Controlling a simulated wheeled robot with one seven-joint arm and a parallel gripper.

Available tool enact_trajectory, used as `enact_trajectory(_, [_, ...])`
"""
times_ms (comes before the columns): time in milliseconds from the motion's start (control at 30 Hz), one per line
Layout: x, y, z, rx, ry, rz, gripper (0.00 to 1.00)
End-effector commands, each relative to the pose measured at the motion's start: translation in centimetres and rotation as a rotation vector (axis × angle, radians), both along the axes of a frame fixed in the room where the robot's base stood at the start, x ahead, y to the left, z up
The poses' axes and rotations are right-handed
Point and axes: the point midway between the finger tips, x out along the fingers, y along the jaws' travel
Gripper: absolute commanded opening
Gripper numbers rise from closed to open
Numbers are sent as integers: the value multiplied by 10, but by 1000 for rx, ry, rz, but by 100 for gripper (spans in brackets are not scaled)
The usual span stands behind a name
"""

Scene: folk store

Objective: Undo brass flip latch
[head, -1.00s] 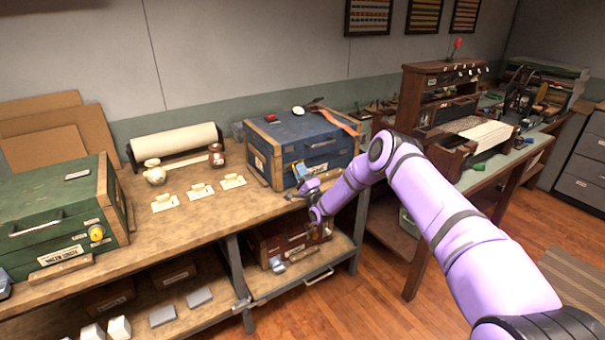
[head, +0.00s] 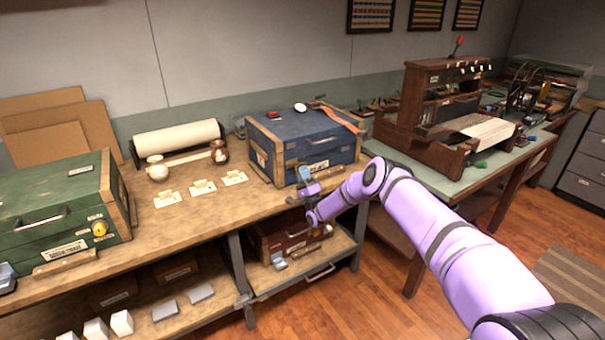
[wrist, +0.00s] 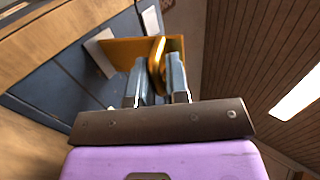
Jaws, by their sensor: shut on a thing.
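The blue chest (head: 320,139) with wooden corners stands on the wooden bench. In the wrist view the chest's blue face (wrist: 60,72) lies at the left. The brass latch shows there as a flat brass plate (wrist: 120,48) and a curved brass piece (wrist: 157,52). My gripper (wrist: 158,70) is shut on the curved piece, which stands between its two grey fingers. The latch's far end is hidden.
A red-brown case (head: 290,236) sits on the shelf below my gripper. A green chest (head: 60,212) stands at the left of the bench (head: 215,214). White cards (head: 203,187) lie between the chests. A wooden machine (head: 440,110) stands on the table at right.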

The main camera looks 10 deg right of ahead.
Motion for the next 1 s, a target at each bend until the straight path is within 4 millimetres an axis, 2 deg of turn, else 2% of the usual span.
enact_trajectory(33, [0,2,-3,-3,9,1,0])
enact_trajectory(67, [0,2,-2,-3,9,1,18])
enact_trajectory(133, [0,2,-2,-3,9,1,34])
enact_trajectory(433, [0,1,0,-1,4,0,35])
enact_trajectory(567, [-4,-1,-6,-1,5,1,35])
enact_trajectory(1000, [-50,-16,-63,-1,7,0,35])
